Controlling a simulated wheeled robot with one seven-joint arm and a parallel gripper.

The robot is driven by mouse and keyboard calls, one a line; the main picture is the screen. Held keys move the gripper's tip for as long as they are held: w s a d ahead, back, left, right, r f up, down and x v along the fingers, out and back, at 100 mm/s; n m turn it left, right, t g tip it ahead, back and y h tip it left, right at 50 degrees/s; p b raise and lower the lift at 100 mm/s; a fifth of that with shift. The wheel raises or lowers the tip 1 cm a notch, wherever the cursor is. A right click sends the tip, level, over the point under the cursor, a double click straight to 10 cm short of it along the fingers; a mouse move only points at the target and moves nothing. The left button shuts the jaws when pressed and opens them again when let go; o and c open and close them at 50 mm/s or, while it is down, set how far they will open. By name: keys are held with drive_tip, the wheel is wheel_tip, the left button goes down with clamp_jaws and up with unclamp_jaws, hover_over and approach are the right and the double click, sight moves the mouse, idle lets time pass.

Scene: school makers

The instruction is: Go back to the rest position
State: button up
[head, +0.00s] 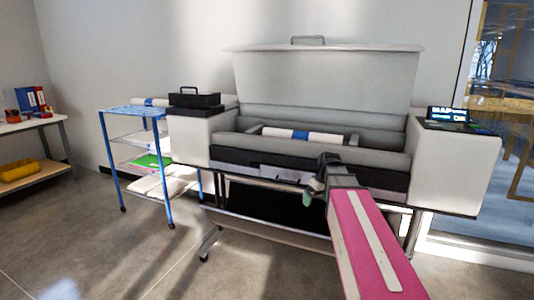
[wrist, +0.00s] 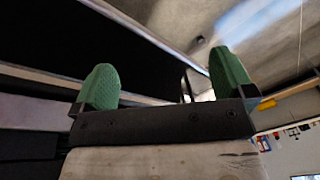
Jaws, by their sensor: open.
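My gripper (head: 311,189) is in front of the large-format printer (head: 455,165), just below its front edge, at the end of my pink and white arm. In the wrist view the gripper (wrist: 165,78) shows two green pads set wide apart, with nothing between them. I cannot tell from the head view whether it touches the printer front. The printer's lid (head: 325,80) stands raised, and a white roll with a blue band (head: 300,135) lies inside.
A blue-framed cart (head: 107,150) stands left of the printer, with several shelves of material. A black toolbox (head: 194,98) sits on the printer's left end. A workbench (head: 35,123) with a yellow bin (head: 18,170) is at far left. The floor at front left is clear.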

drive_tip(key=s+f+m+h, duration=0.1)
drive_tip(key=s+f+m, duration=0.2)
drive_tip(key=s+f, duration=0.4)
drive_tip(key=s+a+f+m+h, duration=0.1)
drive_tip(key=s+f+m, duration=0.2)
drive_tip(key=s+f, duration=0.5)
wheel_tip(320, 180, down, 4)
drive_tip(key=shift+a+f+g, duration=0.15)
drive_tip(key=shift+f+g, duration=0.05)
drive_tip(key=shift+g, duration=0.2)
